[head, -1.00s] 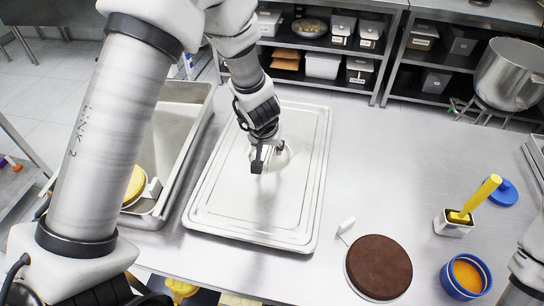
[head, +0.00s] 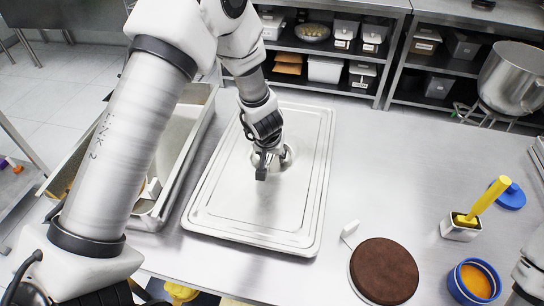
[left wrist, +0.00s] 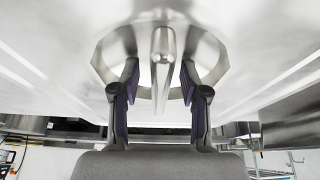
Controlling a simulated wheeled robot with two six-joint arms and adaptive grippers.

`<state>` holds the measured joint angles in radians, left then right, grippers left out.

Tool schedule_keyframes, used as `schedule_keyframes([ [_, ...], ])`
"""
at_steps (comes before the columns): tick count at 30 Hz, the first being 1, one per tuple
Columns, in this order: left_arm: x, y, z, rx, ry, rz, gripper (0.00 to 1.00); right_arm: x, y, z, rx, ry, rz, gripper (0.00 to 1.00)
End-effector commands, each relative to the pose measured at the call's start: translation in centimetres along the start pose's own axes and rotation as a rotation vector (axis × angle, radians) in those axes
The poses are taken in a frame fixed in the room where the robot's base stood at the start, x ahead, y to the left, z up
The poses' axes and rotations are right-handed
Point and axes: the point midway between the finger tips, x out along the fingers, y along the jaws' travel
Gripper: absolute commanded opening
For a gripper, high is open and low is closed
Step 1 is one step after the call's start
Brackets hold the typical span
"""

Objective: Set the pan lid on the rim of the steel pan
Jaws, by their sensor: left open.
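The pan lid (head: 236,222) is a large rectangular steel sheet with a recessed handle. It lies flat on the steel table in the head view. The steel pan (head: 189,156) is deep and stands to its left, partly hidden behind my left arm. My left gripper (head: 264,172) is over the lid's round recess, pointing down. In the left wrist view my open fingers (left wrist: 160,92) are at the recess, with the lid's handle bar (left wrist: 163,50) showing between them. Whether they touch it I cannot tell. My right gripper is out of view; only part of my right arm shows at the right edge.
Farther right are a blue jar (head: 476,282), a steel container with a yellow handle (head: 461,226) and a blue lid (head: 511,196). The table behind the disc is clear.

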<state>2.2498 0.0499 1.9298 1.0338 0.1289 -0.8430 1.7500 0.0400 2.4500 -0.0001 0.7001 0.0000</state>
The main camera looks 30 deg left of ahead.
Motion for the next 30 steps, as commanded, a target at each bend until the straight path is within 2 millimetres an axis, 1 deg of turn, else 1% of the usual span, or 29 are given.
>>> schedule_keyframes([
  [8,0.1,0.0,0.0,0.000,0.000,0.000,0.45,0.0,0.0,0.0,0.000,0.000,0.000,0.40],
  [11,0.1,0.0,0.0,0.000,0.000,0.000,0.13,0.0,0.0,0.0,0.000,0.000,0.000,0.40],
  [12,0.1,0.0,0.0,0.000,0.000,0.000,0.00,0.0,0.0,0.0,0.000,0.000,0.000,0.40],
  [25,-0.1,0.0,-0.1,0.000,0.002,0.000,0.00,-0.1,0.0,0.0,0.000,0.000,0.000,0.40],
  [29,-0.6,0.0,-0.3,-0.001,0.002,0.000,0.00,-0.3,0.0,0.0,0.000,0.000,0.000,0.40],
  [30,-0.9,0.0,-0.4,0.000,0.002,0.000,0.00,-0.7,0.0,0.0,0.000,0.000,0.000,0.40],
])
